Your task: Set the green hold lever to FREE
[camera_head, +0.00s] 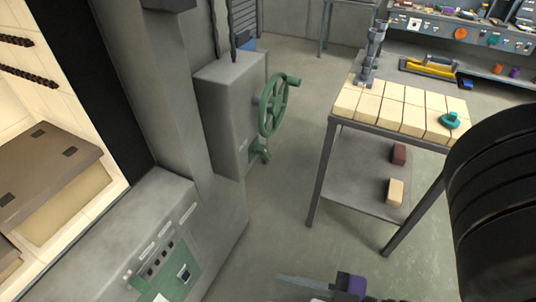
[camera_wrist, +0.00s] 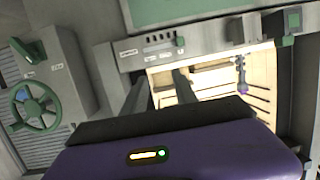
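The green hold lever (camera_head: 264,154) appears to be the small green handle low on the side of the grey column cabinet, below the green handwheel (camera_head: 274,105). In the wrist view a green lever (camera_wrist: 28,50) sits at the upper left, beside the green wheel (camera_wrist: 35,107), with small labels too blurred to read. Its setting cannot be told. My gripper (camera_wrist: 160,76) shows two dark fingers spread apart with nothing between them. In the head view my purple gripper body shows at the bottom edge, well apart from the lever.
The lit furnace opening (camera_head: 40,110) is at the left, with a control panel (camera_head: 165,275) below it. A table (camera_head: 335,125) with pale bricks and a green-topped object stands at the right. Grey floor (camera_head: 275,215) is clear between cabinet and table.

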